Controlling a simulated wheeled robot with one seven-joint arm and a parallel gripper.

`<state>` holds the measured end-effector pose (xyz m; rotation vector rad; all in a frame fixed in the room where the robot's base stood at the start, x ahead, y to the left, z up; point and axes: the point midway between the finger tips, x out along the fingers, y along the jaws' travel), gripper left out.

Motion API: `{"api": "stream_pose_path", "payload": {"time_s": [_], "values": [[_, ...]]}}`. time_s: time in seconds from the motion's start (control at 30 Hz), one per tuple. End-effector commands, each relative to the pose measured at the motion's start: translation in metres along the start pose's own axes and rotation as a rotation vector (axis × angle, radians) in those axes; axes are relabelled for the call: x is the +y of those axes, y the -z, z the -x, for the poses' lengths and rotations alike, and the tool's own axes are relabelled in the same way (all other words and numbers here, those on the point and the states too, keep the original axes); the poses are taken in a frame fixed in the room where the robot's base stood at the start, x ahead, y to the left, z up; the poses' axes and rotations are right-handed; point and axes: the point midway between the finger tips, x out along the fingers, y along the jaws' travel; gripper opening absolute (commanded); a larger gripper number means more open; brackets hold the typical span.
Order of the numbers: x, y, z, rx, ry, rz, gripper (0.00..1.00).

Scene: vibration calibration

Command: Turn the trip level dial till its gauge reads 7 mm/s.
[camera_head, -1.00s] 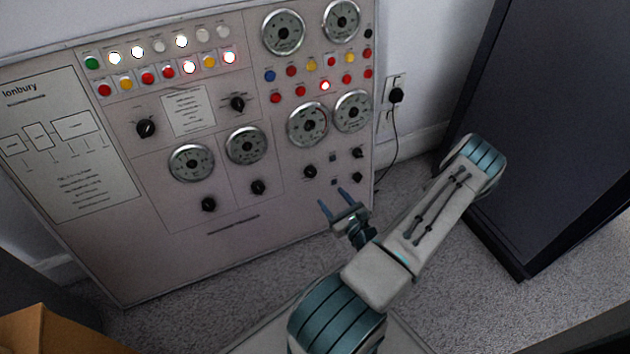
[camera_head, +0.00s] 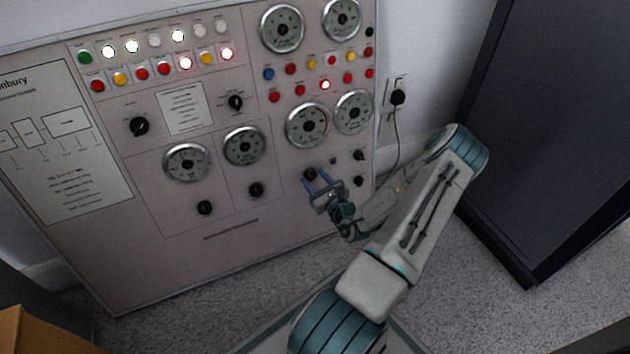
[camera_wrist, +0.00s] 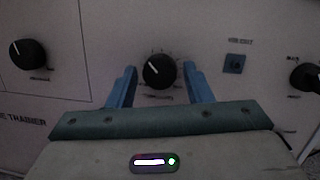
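A black round dial (camera_head: 309,174) with a white pointer line sits low on the panel, below a round gauge (camera_head: 307,125) with a red mark on its scale. The gauge's numbers and needle are too small to read. In the wrist view the dial (camera_wrist: 160,71) lies between the two blue fingers, its pointer line tilted to the upper left. Its label is not legible. My gripper (camera_head: 316,177) is open, with a gap visible between each finger and the dial (camera_wrist: 160,76). Whether the fingertips reach past the dial's face is hard to tell.
A black knob (camera_wrist: 29,54) lies left of the dial, another knob (camera_wrist: 305,77) right, and a small blue square socket (camera_wrist: 235,63) between. Lit buttons and more gauges fill the panel (camera_head: 240,265). A dark cabinet (camera_head: 550,130) stands right, a plug with cable (camera_head: 397,97) beside the panel.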

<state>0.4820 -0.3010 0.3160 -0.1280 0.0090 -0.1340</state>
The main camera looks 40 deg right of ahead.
Motion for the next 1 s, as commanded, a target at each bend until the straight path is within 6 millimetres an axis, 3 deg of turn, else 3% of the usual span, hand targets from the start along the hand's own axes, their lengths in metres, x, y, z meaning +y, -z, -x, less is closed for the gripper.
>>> {"api": "stream_pose_path", "payload": {"time_s": [0.03,0.1,0.57,1.0], "values": [[0.0002,0.0000,0.0001,0.000,0.000,0.000,0.31],[0.0003,0.0001,0.0001,0.000,-0.001,0.000,0.12],[0.0011,-0.0033,0.0004,-0.006,0.015,-0.078,0.12],[0.0027,-0.0052,0.0007,-0.031,0.091,-0.434,0.12]]}}
